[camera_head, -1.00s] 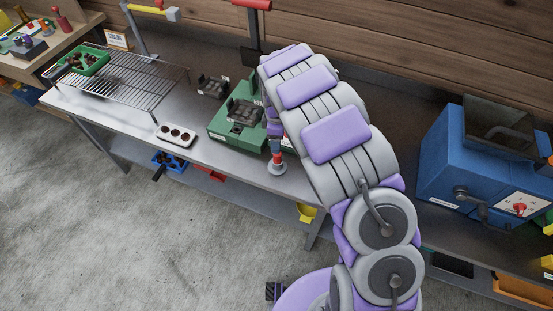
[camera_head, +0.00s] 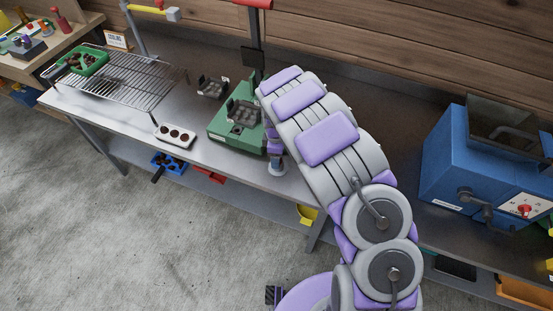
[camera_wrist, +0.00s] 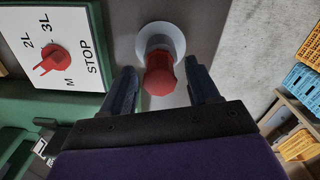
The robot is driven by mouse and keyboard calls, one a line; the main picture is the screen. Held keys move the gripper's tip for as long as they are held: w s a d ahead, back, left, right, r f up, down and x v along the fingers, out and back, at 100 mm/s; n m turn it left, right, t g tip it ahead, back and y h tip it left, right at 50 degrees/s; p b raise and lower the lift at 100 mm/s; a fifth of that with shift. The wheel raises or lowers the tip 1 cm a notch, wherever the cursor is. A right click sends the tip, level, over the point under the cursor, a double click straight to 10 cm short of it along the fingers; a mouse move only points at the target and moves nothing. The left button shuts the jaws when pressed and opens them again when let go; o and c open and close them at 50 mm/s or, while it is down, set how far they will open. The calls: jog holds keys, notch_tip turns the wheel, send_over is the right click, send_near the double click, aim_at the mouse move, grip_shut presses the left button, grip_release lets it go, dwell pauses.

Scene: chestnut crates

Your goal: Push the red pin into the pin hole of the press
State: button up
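The red pin (camera_wrist: 160,78) stands in a pale round base (camera_wrist: 160,42) on the bench, between my fingertips in the wrist view. My gripper (camera_wrist: 162,82) is open, one dark finger on each side of the pin, with gaps to it. In the head view, my gripper (camera_head: 276,150) is just above the pale base (camera_head: 278,168) and hides the pin. The green press (camera_head: 238,126) is directly left of it on the bench. Its panel (camera_wrist: 48,45) with a red knob shows at left in the wrist view. I cannot make out the pin hole.
The bench (camera_head: 190,110) also carries a wire rack (camera_head: 135,82) with a green tray (camera_head: 82,60), a white block with dark holes (camera_head: 174,136) and a blue machine (camera_head: 470,165) at right. A wooden wall stands behind. The bench's front edge is close to the pin.

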jog(key=shift+d, duration=0.3)
jog(key=c, duration=0.5)
jog(key=shift+a, duration=0.1)
grip_shut()
jog(key=shift+r, duration=0.2)
jog(key=shift+w+r, duration=0.1)
jog(key=shift+r, duration=0.15)
notch_tip(320, 180, up, 7)
jog(key=p, duration=0.3)
jog(key=shift+f, duration=0.2)
jog(key=s+d, duration=0.3)
jog(key=d, duration=0.5)
jog(key=s+d, duration=0.3)
jog(key=d, duration=0.6)
jog(key=shift+s+b, duration=0.15)
jog(key=shift+b, duration=0.2)
